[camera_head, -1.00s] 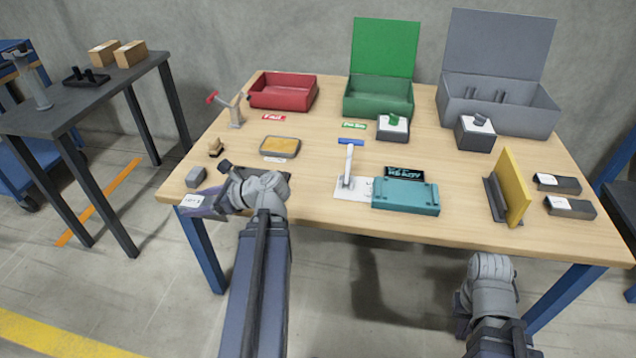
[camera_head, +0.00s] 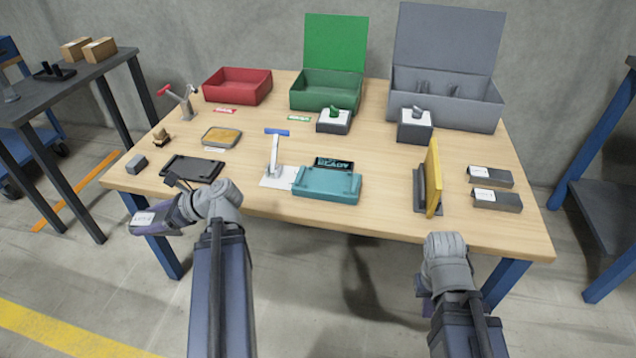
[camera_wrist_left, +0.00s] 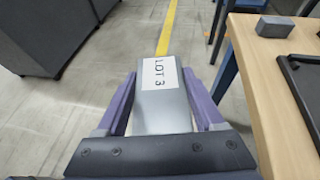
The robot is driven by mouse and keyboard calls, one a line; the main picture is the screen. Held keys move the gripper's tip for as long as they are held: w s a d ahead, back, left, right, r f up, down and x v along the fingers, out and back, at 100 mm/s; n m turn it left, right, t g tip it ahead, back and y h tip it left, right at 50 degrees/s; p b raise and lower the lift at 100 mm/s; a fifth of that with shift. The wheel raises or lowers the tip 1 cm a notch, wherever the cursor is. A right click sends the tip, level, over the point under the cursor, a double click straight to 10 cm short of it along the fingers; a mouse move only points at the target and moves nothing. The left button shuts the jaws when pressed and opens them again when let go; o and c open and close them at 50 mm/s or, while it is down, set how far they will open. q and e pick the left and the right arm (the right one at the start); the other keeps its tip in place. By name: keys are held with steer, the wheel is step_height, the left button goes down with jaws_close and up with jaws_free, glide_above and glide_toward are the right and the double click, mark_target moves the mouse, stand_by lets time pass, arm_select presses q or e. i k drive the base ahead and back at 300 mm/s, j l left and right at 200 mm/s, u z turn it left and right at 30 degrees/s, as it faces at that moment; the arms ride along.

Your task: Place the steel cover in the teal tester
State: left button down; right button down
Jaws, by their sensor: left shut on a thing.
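My left gripper (camera_head: 152,222) is shut on a grey steel cover with a white label. In the left wrist view the cover (camera_wrist_left: 165,115) lies between the two purple fingers, its label reading "LOT 3". It is held in front of the table's left front corner, over the floor. The teal tester (camera_head: 327,184) sits near the table's front edge, right of the left gripper, with a dark "READY" display (camera_head: 334,163) behind it. My right gripper (camera_head: 424,285) is below and in front of the table edge. Its fingers are mostly hidden behind the wrist.
A blue-handled stand (camera_head: 275,155) is close left of the tester. A black tray (camera_head: 193,169) and a grey block (camera_head: 136,164) lie at the front left. A yellow upright plate (camera_head: 432,178) stands right of the tester. Two labelled grey blocks (camera_head: 497,201) lie farther right.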

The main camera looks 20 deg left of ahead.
mark_target(327, 181)
steer(key=l+u, duration=0.3)
steer(key=l, duration=0.5)
steer(key=l+u, duration=0.25)
steer(key=l, duration=0.6)
